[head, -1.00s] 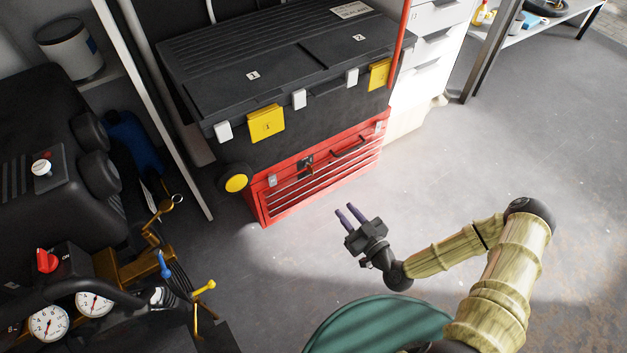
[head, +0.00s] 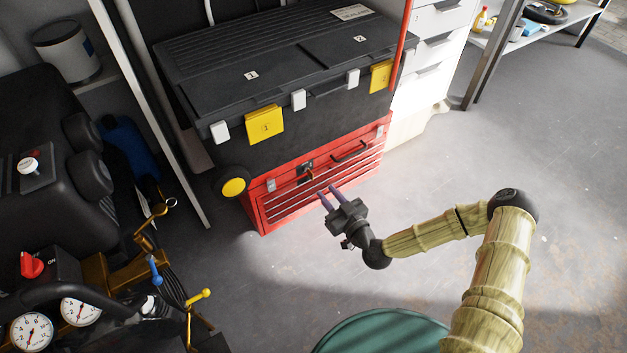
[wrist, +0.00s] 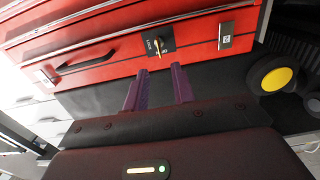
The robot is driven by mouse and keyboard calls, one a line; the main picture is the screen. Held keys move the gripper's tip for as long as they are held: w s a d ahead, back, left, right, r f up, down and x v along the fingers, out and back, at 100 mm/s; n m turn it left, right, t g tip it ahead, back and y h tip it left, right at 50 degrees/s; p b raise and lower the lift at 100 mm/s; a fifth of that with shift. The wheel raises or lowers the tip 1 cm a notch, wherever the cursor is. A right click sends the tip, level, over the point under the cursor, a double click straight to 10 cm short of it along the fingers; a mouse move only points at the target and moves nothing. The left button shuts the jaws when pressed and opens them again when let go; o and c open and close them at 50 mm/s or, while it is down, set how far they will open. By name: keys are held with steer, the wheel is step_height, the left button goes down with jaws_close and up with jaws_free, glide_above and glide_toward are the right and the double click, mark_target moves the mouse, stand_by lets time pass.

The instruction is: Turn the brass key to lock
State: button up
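The small brass key (head: 311,174) sits in a dark lock plate (head: 303,168) on the upper front of the red tool chest (head: 330,157). In the wrist view the key (wrist: 157,47) stands out from the dark plate (wrist: 168,42), which has small light lettering too small to read. My gripper (head: 328,191) is in front of the chest, pointing at the lock. Its two purple fingers (wrist: 160,70) are apart with nothing between them, and the key lies just beyond their tips, not touched. The key's exact angle is hard to tell.
A dark drawer handle (head: 350,151) is right of the lock, a silver latch (head: 270,184) left. A black box with yellow latches (head: 265,123) rests on the chest. A black wheel with yellow hub (head: 234,187) and a gauge machine (head: 80,311) stand left. The right floor is clear.

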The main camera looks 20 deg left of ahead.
mark_target(310, 174)
steer(key=b+x, duration=0.3)
steer(key=x, duration=0.5)
steer(key=shift+w+a, duration=0.1)
jaws_close()
